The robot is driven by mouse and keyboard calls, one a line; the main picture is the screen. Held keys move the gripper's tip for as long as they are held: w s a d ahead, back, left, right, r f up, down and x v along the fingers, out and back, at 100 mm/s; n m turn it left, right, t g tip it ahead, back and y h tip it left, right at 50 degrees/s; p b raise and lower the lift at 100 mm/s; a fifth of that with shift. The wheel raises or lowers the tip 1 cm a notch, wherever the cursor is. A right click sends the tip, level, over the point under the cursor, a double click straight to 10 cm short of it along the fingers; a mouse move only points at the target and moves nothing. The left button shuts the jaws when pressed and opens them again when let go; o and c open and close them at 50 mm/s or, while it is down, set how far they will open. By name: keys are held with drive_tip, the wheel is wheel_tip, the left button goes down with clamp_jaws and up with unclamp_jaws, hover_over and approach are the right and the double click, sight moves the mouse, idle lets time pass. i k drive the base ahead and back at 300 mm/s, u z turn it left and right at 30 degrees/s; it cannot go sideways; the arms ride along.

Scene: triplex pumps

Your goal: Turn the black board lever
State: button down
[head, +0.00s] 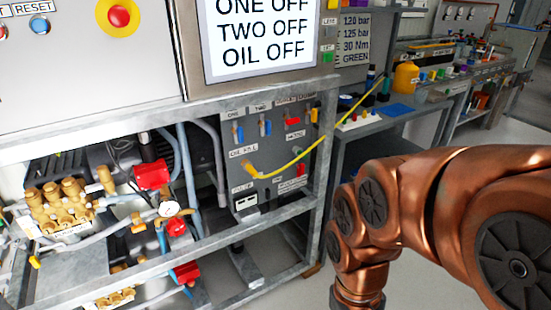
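A grey board (272,190) with labels and small coloured levers is set in the metal frame, at the middle of the head view. My copper arm is at the lower right, apart from the board. My gripper is out of view.
A yellow hose (330,135) runs from the board to the bench (395,112) at the right, crossing in front of the board's right part. Brass pump parts (68,205), pipes and a red valve (152,175) fill the frame at left. Some floor at right is clear.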

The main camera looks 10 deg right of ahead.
sight(267, 191)
drive_tip(key=i, duration=0.4)
drive_tip(key=z, duration=0.8)
drive_tip(key=k, duration=1.25)
drive_tip(key=u, duration=1.5)
drive_tip(key=i, duration=1)
drive_tip(key=z, duration=0.05)
